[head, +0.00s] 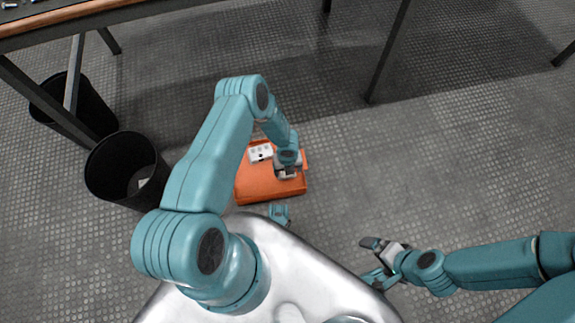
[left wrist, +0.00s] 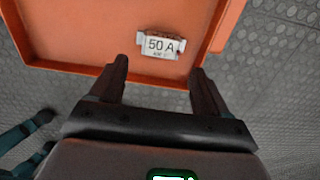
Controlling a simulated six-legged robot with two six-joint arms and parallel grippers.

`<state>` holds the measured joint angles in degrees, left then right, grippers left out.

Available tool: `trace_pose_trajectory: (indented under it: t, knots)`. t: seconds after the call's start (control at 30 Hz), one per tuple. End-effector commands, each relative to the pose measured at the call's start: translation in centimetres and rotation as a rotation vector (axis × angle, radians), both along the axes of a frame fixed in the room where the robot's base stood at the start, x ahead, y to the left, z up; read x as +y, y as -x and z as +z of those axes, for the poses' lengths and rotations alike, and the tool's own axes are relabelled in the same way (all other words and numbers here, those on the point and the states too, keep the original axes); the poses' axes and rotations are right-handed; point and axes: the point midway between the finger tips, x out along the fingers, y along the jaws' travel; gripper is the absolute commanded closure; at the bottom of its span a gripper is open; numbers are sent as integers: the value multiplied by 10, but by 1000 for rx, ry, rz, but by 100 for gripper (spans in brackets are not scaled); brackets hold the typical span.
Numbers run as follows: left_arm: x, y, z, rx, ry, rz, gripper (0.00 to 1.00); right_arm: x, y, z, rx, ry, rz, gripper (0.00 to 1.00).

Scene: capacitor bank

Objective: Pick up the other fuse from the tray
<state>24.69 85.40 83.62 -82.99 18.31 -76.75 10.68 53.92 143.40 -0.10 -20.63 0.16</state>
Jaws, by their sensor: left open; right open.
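A small white fuse marked "50 A" (left wrist: 161,46) lies in the orange tray (left wrist: 80,50), near its wall, in the left wrist view. The tray (head: 262,188) stands on the floor in the head view, where the fuse cannot be made out clearly by my gripper. My left gripper (left wrist: 161,80) is open and empty; its fingertips are just short of the fuse, one to each side of it in the picture. In the head view my left gripper (head: 289,172) is over the tray's right part. My right gripper (head: 377,246) is open and empty, away from the tray.
A white block with dark spots (head: 260,152) lies at the tray's far side. Two black bins (head: 126,168) stand left of the tray, beside a workbench (head: 100,16) with metal legs. The grey floor to the right is clear.

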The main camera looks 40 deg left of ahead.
Motion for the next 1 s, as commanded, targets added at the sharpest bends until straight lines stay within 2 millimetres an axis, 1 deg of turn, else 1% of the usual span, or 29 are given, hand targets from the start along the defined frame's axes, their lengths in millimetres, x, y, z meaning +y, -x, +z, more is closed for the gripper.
trace_pose_trajectory:
  t: [0.13, 0.33, 0.4, 0.6, 0.63, 0.67, 0.7, 0.77, 0.8, 0.83, 1.0]
  knots:
    - [1, -1, -14, 1, 1, 1, 23, -1, -1, -8, -2, 1, -5, 0]
    - [1, -2, -48, 1, 1, 2, 23, -5, -5, -26, -9, 4, -19, 0]
    - [2, -3, -53, 0, 0, 3, 23, -5, -6, -27, -11, 4, -22, 0]
    - [1, -4, -52, 0, 0, 1, 23, -6, -6, -25, -11, 4, -22, 0]
    - [1, -4, -51, 0, 0, 1, 30, -6, -6, -25, -11, 4, -22, 0]
    - [1, -4, -51, 0, 0, 1, 40, -6, -6, -25, -11, 4, -22, 0]
    - [1, -4, -51, 0, 0, 1, 53, -6, -6, -25, -11, 4, -22, 0]
    - [1, -4, -51, 0, 0, 1, 72, -5, -6, -25, -11, 4, -22, 0]
    - [1, -4, -51, 0, 0, 1, 85, -5, -6, -25, -11, 4, -22, 0]
    - [1, -4, -51, 0, 0, 1, 87, -5, -6, -25, -11, 4, -22, 0]
    - [1, -4, -51, 0, 0, 1, 87, -5, -6, -25, -11, 4, -22, 0]
